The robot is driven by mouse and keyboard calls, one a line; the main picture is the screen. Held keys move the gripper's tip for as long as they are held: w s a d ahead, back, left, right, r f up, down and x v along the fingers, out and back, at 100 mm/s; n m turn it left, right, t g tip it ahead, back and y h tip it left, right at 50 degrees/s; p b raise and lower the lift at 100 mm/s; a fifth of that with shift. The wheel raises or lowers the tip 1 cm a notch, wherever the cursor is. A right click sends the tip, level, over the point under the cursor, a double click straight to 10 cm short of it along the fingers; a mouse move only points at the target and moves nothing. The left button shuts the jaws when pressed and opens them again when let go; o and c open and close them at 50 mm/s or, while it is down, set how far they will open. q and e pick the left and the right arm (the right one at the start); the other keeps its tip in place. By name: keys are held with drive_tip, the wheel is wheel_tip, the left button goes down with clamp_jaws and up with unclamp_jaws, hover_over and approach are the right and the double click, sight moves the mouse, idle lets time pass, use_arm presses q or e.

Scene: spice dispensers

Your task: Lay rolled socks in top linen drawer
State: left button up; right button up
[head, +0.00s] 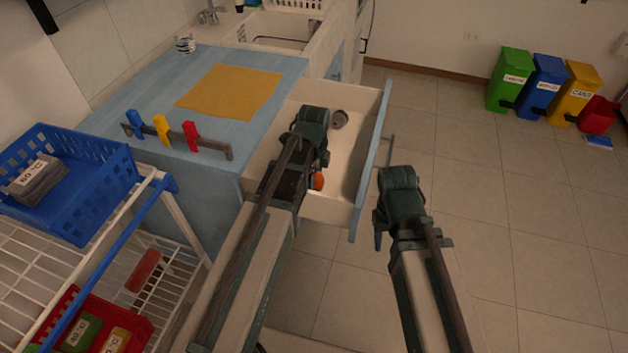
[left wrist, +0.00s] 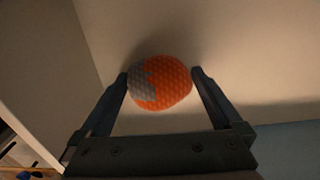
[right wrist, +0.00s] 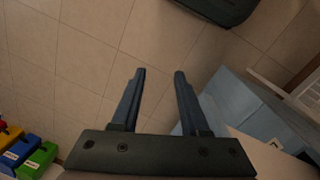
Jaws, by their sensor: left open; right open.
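The drawer (head: 374,150) of the blue cabinet is pulled open. An orange and grey rolled sock (left wrist: 165,83) lies on the drawer floor between the fingertips of my left gripper. In the head view only a bit of this orange sock (head: 318,181) shows beside my arm. My right gripper (right wrist: 159,72) is open and empty over the floor, right of the drawer front.
The blue cabinet top (head: 130,85) holds a yellow cloth (head: 230,91) and a rack with colored clips (head: 177,137). A blue basket (head: 85,185) sits on a white wire rack at left. Colored bins (head: 547,85) stand far right. The floor right of the drawer is clear.

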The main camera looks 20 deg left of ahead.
sight(314, 177)
use_arm(q)
wheel_tip(314, 177, up, 12)
drive_tip(key=p, duration=1.1)
drive_tip(key=shift+f, duration=0.15)
use_arm(e)
wheel_tip(314, 177, up, 12)
use_arm(q)
drive_tip(key=shift+s, duration=0.1)
use_arm(e)
drive_tip(key=shift+s+f, duration=0.1)
drive_tip(key=shift+f, duration=0.05)
